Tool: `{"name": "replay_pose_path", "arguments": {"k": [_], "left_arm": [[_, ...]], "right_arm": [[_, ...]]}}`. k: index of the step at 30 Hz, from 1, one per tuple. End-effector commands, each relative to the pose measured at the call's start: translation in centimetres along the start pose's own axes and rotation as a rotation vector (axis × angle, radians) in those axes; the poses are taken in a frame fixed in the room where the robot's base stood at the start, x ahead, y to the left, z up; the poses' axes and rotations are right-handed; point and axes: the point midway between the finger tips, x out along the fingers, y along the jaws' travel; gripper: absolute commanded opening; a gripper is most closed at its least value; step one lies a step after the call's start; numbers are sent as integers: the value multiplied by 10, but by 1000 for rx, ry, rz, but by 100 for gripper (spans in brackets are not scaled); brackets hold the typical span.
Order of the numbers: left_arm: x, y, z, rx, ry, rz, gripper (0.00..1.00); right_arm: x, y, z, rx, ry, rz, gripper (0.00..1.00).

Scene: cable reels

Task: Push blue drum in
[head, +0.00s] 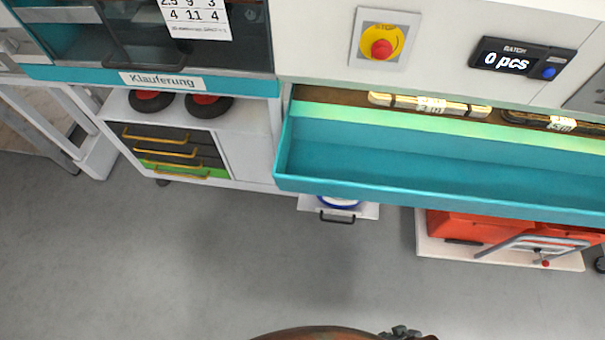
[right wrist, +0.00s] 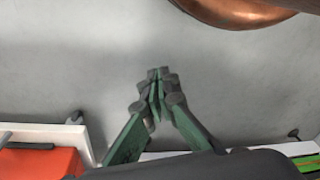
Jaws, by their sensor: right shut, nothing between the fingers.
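A blue rounded rim, likely the blue drum (head: 340,203), shows just under the front edge of the teal tray in the head view. It sits on a white pull-out board (head: 368,211) with a black handle (head: 337,217); the tray hides most of it. I cannot clearly make out the drum in the right wrist view. My right gripper (head: 402,331) shows only as dark tips at the bottom edge, well short of the board. In the right wrist view its green fingers (right wrist: 158,85) are shut and empty above the floor. My left gripper is not in view.
The teal tray (head: 440,178) juts out above the board. An orange crate (head: 465,227) on a white board stands to the right, a drawer cart (head: 170,150) to the left. A copper-coloured rounded thing (head: 335,334) shows at the bottom edge. The grey floor between is clear.

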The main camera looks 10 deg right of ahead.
Motion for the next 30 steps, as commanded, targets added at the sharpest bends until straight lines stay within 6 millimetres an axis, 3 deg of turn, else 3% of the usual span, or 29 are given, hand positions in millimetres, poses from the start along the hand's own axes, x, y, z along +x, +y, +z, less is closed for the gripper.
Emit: {"name": "replay_pose_path", "arguments": {"k": [2, 5, 9, 15, 18, 24, 30], "left_arm": [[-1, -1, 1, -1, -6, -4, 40], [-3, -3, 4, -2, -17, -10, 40], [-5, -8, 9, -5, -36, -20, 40], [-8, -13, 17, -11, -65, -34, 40], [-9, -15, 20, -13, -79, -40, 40], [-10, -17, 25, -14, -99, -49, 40], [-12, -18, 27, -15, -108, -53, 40]], "right_arm": [[14, 8, -29, -93, 83, 27, 0], [32, 19, -87, -278, 242, 85, 0], [44, 27, -185, -605, 506, 208, 0], [23, 18, -304, -1071, 877, 430, 0], [2, 7, -346, -1283, 1048, 550, 0], [-34, -11, -388, -1573, 1299, 740, 0], [-49, -19, -398, -1676, 1403, 818, 0]]}}
